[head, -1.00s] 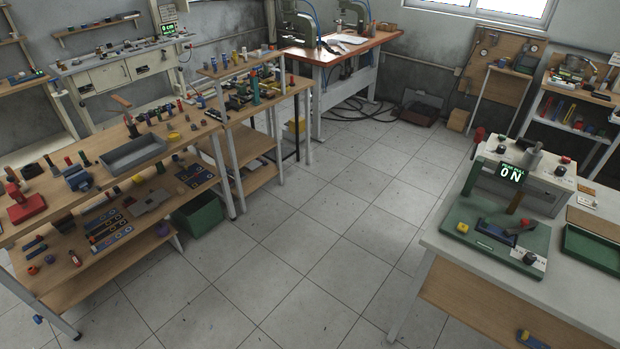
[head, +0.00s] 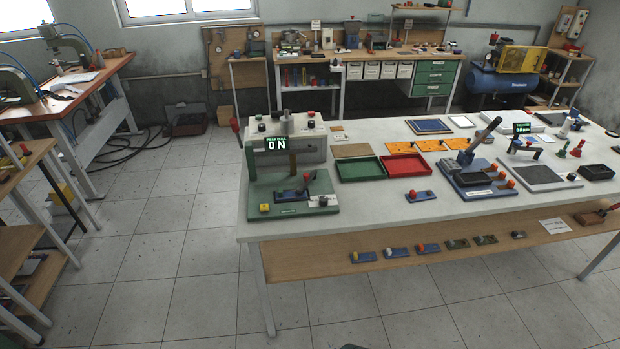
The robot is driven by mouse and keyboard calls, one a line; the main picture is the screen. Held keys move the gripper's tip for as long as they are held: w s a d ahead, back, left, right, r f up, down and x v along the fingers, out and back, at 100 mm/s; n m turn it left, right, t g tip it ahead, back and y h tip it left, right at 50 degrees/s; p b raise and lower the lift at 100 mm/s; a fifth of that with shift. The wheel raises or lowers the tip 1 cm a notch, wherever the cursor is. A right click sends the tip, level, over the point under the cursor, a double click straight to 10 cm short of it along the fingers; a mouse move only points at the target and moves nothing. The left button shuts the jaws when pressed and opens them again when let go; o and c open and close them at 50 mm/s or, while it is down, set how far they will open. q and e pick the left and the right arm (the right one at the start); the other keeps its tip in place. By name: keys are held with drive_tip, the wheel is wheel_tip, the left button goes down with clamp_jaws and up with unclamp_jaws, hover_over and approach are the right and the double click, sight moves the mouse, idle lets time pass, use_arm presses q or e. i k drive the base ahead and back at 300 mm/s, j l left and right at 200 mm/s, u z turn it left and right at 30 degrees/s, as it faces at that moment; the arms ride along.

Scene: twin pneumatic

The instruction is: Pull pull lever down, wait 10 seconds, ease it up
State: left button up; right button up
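A pull-test machine (head: 314,144) stands at the left end of the white table, with a lit display (head: 276,147) reading 0 N. A lever with a red handle (head: 236,126) points upward at the machine's left side; its lower part is hard to make out. A green base plate (head: 262,196) in front carries a small dark fixture, a yellow button and a dark knob. Neither of my grippers is in view.
Red tray (head: 405,166) and green tray (head: 361,169) lie right of the machine. A wooden shelf (head: 300,262) runs below the tabletop.

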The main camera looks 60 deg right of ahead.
sight(234, 123)
drive_tip(key=z, duration=2.05)
drive_tip(key=i+l+u, duration=0.1)
drive_tip(key=u, duration=0.3)
drive_tip(key=i+l+u, duration=0.1)
drive_tip(key=u, duration=0.3)
drive_tip(key=l+u, duration=0.4)
drive_tip(key=i+l+u, duration=0.25)
drive_tip(key=l, duration=0.9)
drive_tip(key=l+u, duration=0.25)
drive_tip(key=l, duration=0.9)
